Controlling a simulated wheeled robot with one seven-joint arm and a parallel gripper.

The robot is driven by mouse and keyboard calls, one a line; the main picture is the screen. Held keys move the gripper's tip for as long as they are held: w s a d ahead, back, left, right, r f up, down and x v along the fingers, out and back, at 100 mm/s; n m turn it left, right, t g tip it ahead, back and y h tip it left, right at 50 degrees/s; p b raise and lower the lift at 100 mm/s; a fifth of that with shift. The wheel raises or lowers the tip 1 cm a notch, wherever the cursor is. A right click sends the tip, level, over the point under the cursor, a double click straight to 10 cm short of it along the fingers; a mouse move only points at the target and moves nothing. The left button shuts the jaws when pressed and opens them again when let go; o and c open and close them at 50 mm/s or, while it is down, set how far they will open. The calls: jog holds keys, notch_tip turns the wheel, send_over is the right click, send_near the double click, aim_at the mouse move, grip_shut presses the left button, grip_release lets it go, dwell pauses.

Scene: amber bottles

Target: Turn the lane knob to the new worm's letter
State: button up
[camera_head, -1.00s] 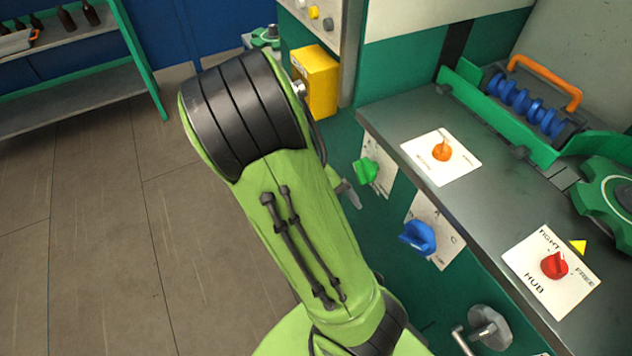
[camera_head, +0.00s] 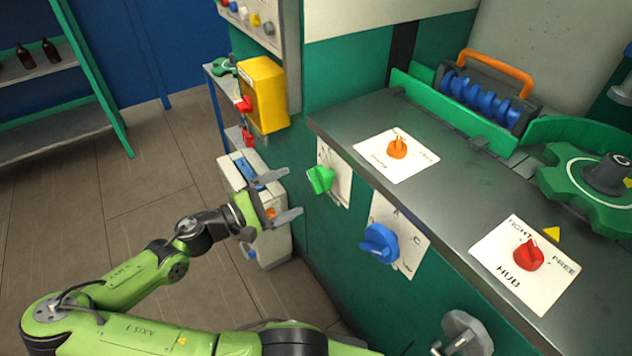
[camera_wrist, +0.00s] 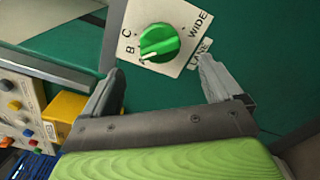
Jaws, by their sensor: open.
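The lane knob, a green knob (camera_head: 320,180), sits on a white plate (camera_head: 343,180) on the green cabinet front. In the wrist view the green knob (camera_wrist: 160,42) has a plate reading B, C, WIDE and LANE (camera_wrist: 200,50). Its white mark points to the lower left, close to B. My gripper (camera_head: 287,195) is open and empty, left of the knob and apart from it. In the wrist view my gripper (camera_wrist: 161,76) has the knob ahead, between its fingers' lines. A blue worm (camera_head: 487,100) under an orange handle (camera_head: 497,70) lies in the machine; no letter on it is readable.
A blue knob (camera_head: 380,243) is on the same cabinet front, to the right. An orange knob (camera_head: 397,148) and a red HUB knob (camera_head: 528,254) are on the counter (camera_head: 450,205). A yellow box (camera_head: 264,95) sticks out behind. A grey-white machine (camera_head: 262,240) stands behind my gripper.

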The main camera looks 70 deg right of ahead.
aim_at(320, 179)
jog(key=b+x, duration=0.1)
jog(key=x, duration=0.8)
jog(key=shift+s+d+b, duration=0.2)
jog(key=shift+s+b, duration=0.05)
jog(key=shift+b, duration=0.1)
jog(key=shift+c, duration=0.2)
jog(key=c, duration=0.9)
